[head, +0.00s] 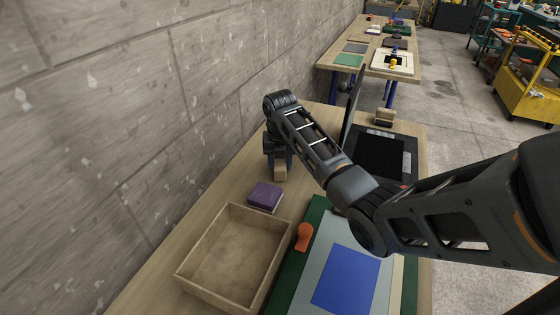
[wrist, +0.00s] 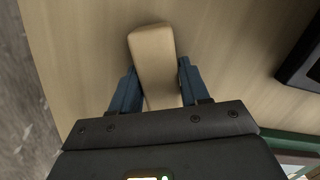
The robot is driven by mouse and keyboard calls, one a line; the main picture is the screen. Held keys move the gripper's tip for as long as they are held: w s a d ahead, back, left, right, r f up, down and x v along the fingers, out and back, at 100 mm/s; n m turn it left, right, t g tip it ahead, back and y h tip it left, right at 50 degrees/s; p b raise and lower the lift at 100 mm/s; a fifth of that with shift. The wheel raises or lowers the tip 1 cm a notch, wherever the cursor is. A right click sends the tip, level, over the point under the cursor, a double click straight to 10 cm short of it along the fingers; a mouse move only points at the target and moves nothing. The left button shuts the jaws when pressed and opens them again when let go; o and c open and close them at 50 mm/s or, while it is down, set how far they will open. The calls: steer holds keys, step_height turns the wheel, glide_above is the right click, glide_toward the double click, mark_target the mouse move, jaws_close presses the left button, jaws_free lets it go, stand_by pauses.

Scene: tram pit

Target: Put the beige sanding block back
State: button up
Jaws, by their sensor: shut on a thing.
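The beige sanding block (head: 280,171) is under my gripper, near the wall side of the wooden table. In the wrist view the beige block (wrist: 154,60) lies lengthwise between the two blue fingers. My gripper (wrist: 155,82) is shut on it, with a finger against each long side. My gripper (head: 278,158) points down in the head view, and the arm hides part of the area behind it. I cannot tell whether the block touches the table or is slightly above it.
A purple block (head: 264,196) lies just in front of the beige block. An empty wooden tray (head: 181,272), an orange-handled tool (head: 304,236) and a blue sheet (head: 346,279) are nearer. A black framed item (head: 408,141) stands right, with another beige-and-dark block (head: 384,116) behind it.

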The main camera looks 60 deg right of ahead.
mark_target(279, 161)
steer(key=o, duration=1.1)
steer(key=shift+c, duration=0.2)
steer(key=shift+f+b, duration=0.15)
steer(key=shift+b, duration=0.35)
steer(key=r, duration=0.4)
steer(key=r+b, duration=0.1)
steer(key=r, duration=0.3)
steer(key=shift+w+a+r, duration=0.1)
steer(key=shift+a, duration=0.1)
